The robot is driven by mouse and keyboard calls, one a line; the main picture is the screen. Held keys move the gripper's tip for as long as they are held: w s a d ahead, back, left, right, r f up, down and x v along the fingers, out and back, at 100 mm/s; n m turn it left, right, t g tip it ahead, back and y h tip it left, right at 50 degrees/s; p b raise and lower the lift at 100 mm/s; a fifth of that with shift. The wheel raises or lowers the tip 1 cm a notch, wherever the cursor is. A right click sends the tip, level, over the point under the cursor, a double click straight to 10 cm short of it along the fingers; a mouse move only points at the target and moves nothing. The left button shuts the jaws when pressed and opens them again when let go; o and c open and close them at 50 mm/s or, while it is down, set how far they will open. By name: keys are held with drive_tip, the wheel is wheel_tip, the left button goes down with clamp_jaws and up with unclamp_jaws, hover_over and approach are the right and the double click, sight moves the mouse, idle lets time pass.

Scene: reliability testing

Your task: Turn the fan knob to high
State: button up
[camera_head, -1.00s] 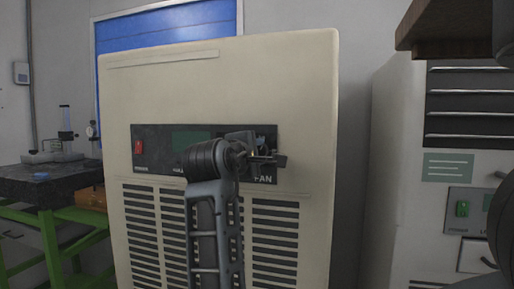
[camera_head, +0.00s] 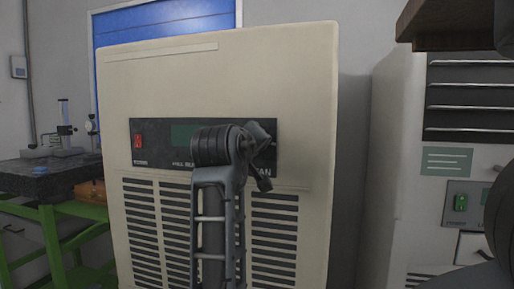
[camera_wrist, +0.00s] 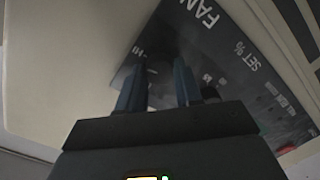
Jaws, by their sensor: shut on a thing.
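The beige cabinet (camera_head: 220,80) carries a black control panel (camera_head: 155,155) with a FAN label at its right end. My gripper (camera_head: 263,178) is at that right end, turned and tilted, and covers the fan knob in the head view. In the wrist view my gripper's two blue fingers (camera_wrist: 158,80) stand on either side of the dark fan knob (camera_wrist: 160,88), shut on it. The FAN lettering and a HI mark show beside the fingers, and the panel looks tilted there. The knob's pointer cannot be made out.
A red switch (camera_head: 138,142) and a dark green display (camera_head: 183,135) are on the panel's left. Vent slots lie below. A second pale cabinet (camera_head: 395,170) stands at right, and a green-framed table (camera_head: 75,215) at left.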

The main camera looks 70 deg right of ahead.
drive_tip(key=shift+f+m+b, duration=0.15)
drive_tip(key=shift+m+b, duration=0.15)
drive_tip(key=shift+m, duration=0.8)
drive_tip(key=shift+t, duration=0.3)
drive_tip(key=o, duration=1)
drive_tip(key=shift+o, duration=0.2)
drive_tip(key=a+r+b, duration=0.1)
drive_tip(key=a, duration=0.6)
drive_tip(key=shift+s+a, duration=0.35)
drive_tip(key=shift+a, duration=0.05)
drive_tip(key=shift+f, duration=0.1)
